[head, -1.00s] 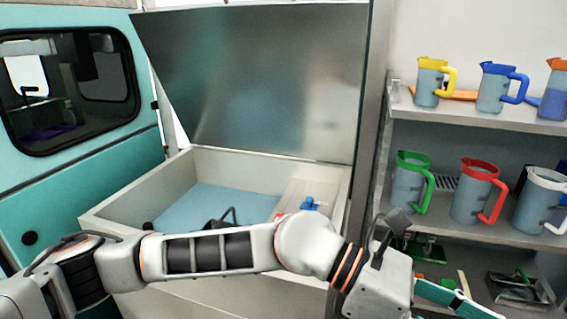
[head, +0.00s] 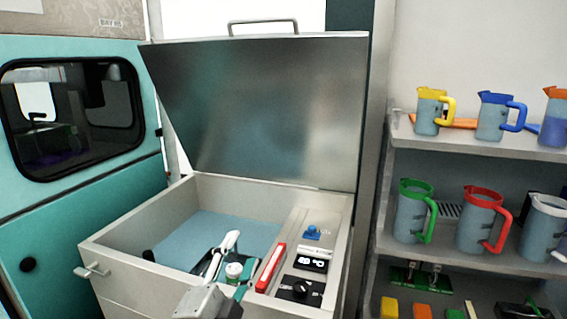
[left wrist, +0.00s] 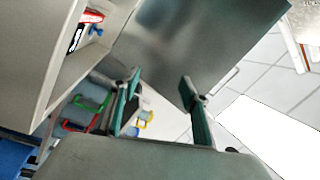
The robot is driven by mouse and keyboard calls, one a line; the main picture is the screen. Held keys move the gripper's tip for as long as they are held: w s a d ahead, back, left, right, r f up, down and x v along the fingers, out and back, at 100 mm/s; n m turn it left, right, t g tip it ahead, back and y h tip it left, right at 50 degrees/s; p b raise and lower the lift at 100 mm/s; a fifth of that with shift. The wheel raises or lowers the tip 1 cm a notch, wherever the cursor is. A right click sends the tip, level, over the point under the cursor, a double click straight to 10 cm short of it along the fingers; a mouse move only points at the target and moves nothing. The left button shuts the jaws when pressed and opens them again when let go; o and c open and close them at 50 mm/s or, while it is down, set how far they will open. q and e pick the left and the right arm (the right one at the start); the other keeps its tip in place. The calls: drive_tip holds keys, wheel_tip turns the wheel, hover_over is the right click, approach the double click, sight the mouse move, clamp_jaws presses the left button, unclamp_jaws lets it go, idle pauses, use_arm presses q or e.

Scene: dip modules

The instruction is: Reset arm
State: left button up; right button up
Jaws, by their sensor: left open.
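My left gripper (head: 240,293) shows at the bottom of the head view, low in front of the open-lidded basin unit (head: 118,232). Only its grey body and a bit of teal finger show there, and the rest of the arm is out of frame. In the left wrist view the two teal fingers of my left gripper (left wrist: 160,88) stand wide apart with nothing between them. My right gripper is in neither view.
The unit's metal lid (head: 265,110) stands raised. Shelves (head: 470,142) at right hold several coloured-handled jugs, including a red-handled jug (head: 478,222).

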use_arm(q)
drive_tip(key=s+a+f+n+g+y, duration=0.3)
drive_tip(key=s+a+f, duration=0.1)
drive_tip(key=a+f, duration=0.45)
drive_tip(key=s+a+f+n+g+y, duration=0.2)
drive_tip(key=s+a+f+g+y, duration=0.1)
drive_tip(key=a+f, duration=0.5)
drive_tip(key=s+a+f+n+g+y, duration=0.1)
drive_tip(key=s+a+f+n+g, duration=0.15)
drive_tip(key=s+a+f, duration=0.45)
drive_tip(key=s+a+f+n+g+y, duration=0.15)
drive_tip(key=s+a+f+g, duration=0.3)
drive_tip(key=s, duration=0.45)
drive_tip(key=w+d+f+n+t+h, duration=0.1)
drive_tip(key=d+f+t+h, duration=0.3)
drive_tip(key=d+f, duration=0.9)
drive_tip(key=shift+w+d+f+n+t+h, duration=0.3)
drive_tip(key=shift+w+d+n+t+h, duration=0.1)
drive_tip(key=shift+d+h, duration=1.35)
